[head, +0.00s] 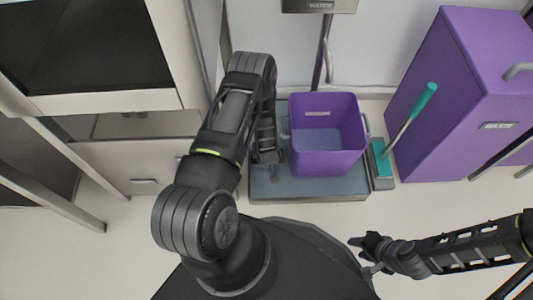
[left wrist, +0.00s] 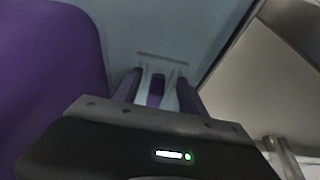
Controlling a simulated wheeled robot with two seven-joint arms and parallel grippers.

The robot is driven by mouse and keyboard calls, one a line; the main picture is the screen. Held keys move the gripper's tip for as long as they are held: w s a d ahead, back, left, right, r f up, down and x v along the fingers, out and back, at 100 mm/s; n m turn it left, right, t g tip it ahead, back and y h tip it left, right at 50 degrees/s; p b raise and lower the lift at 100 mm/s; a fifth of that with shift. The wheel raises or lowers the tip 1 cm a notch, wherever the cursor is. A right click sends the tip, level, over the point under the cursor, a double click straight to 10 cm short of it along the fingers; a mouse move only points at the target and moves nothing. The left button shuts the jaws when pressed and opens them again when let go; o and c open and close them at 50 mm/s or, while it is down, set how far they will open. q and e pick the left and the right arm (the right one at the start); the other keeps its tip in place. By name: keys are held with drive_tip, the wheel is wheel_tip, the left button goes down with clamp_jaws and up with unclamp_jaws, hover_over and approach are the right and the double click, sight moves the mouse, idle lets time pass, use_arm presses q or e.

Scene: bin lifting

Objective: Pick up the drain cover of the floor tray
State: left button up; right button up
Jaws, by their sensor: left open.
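The floor tray (head: 310,190) is a shallow grey-blue platform under a purple bin (head: 328,160). My left gripper (head: 268,155) reaches down to the tray's left side, beside the bin; my arm hides much of that area. In the left wrist view my left gripper (left wrist: 158,88) is open, its two fingers pointing at the tray's blue-grey surface (left wrist: 205,25). A pale slotted piece (left wrist: 162,57), which may be the drain cover, lies at the fingertips. A small purple patch shows between the fingers; I cannot tell what it is. My right gripper (head: 362,243) hangs away from the tray at lower right.
The bin's purple wall (left wrist: 50,80) is close on the left in the left wrist view. A teal-handled brush (head: 410,120) stands right of the tray, before a large purple bin (head: 455,100). A cabinet (head: 135,170) is at left. Pale floor (head: 320,215) is free in front of the tray.

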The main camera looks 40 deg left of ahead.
use_arm(q)
drive_tip(key=w+a+b, duration=0.1)
drive_tip(key=w, duration=0.1)
drive_tip(key=w+a, duration=0.1)
drive_tip(key=shift+w+a+f+b, duration=0.1)
drive_tip(key=shift+w+a+b, duration=0.25)
drive_tip(key=shift+w+a, duration=0.05)
drive_tip(key=shift+w+a+f+b, duration=0.2)
drive_tip(key=shift+f+b, duration=0.15)
drive_tip(key=shift+f, duration=0.15)
drive_tip(key=shift+r, duration=0.1)
clamp_jaws()
idle(0.5)
